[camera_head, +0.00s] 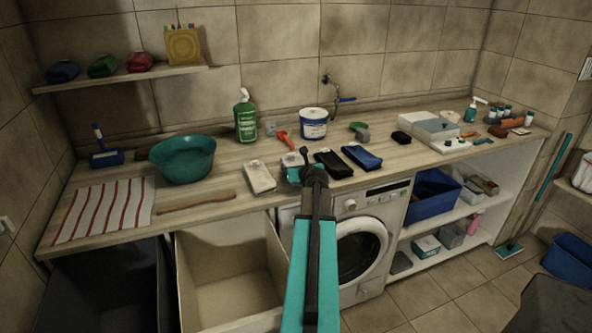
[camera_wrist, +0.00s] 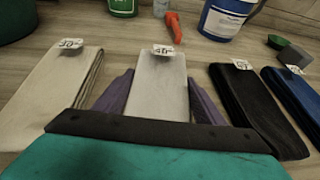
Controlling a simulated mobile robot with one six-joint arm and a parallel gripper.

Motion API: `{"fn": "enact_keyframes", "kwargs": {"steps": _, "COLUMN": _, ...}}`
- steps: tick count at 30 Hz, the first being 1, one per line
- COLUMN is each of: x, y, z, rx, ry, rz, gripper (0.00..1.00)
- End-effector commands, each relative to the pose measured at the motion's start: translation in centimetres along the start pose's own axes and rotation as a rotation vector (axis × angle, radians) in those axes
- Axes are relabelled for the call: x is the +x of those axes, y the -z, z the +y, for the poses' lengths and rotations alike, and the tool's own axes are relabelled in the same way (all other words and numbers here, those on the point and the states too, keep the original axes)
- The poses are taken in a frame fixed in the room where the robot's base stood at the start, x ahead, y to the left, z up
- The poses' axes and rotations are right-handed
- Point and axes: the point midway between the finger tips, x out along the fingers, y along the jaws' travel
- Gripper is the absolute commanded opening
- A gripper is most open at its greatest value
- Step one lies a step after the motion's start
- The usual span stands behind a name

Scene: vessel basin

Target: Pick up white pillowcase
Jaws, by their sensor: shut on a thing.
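The white pillowcase (camera_wrist: 161,75) is a folded pale cloth with a small tag on its far end. It lies between the two purple fingers of my gripper (camera_wrist: 160,92), which are shut on its sides. In the head view the pillowcase (camera_head: 291,159) is partly hidden behind my gripper (camera_head: 303,172). I cannot tell whether it is lifted off the wooden counter (camera_head: 225,212).
A cream folded cloth (camera_wrist: 58,95) lies close on the left. A black folded cloth (camera_wrist: 250,100) and a blue one (camera_wrist: 297,98) lie on the right. An open bin (camera_head: 225,290) is below the counter.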

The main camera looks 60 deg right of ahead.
Motion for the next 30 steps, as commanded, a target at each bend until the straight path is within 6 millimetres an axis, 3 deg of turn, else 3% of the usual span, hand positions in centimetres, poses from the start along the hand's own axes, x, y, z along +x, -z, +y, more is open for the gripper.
{"fn": "enact_keyframes", "kwargs": {"steps": 10, "x": -1.2, "y": -2.9, "z": 0.0, "rx": -0.001, "ry": 0.001, "rz": -0.003, "gripper": 0.35}}
{"fn": "enact_keyframes", "kwargs": {"steps": 30, "x": -10.6, "y": 0.3, "z": -2.5, "rx": 0.001, "ry": 0.002, "rz": -0.002, "gripper": 0.35}}
